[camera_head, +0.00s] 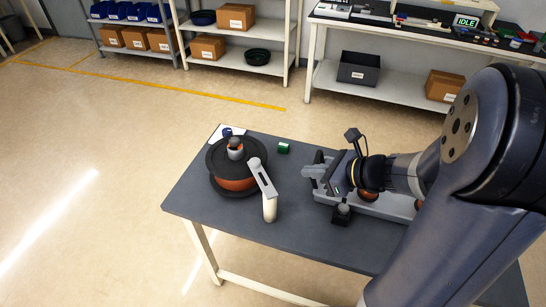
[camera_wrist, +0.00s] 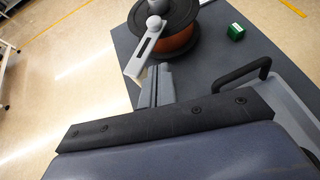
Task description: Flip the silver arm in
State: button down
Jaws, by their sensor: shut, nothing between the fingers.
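The silver arm (camera_head: 262,178) is a flat slotted bar on a pale upright post (camera_head: 269,208). Its far end lies close to the rim of a black-flanged orange spool (camera_head: 233,182); I cannot tell whether they touch. In the wrist view the silver arm (camera_wrist: 148,42) runs up from the post toward the spool (camera_wrist: 178,38). My gripper (camera_head: 308,171) is to the right of the silver arm, apart from it in the head view, with its fingers together and empty. In the wrist view the gripper fingers (camera_wrist: 154,84) point toward the post.
A small green block (camera_head: 283,148) lies on the dark table (camera_head: 215,209) behind the gap between spool and gripper. A grey tray (camera_head: 385,207) and a small black box with a round knob (camera_head: 342,214) are under and near my wrist. Shelves stand beyond the open floor.

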send_near(258, 165)
notch_tip(258, 165, down, 4)
jog(key=w, duration=0.1)
jog(key=a, duration=0.1)
jog(key=w+a, duration=0.2)
jog(key=shift+a+r, duration=0.15)
jog(key=shift+r, duration=0.05)
jog(key=shift+w+a+f, duration=0.1)
jog(key=shift+w+a, duration=0.2)
jog(key=shift+a, duration=0.1)
jog(key=shift+w+a+n+g, duration=0.15)
jog(key=shift+a+n+g, duration=0.25)
jog(key=shift+a+n, duration=0.25)
jog(key=shift+a, duration=0.1)
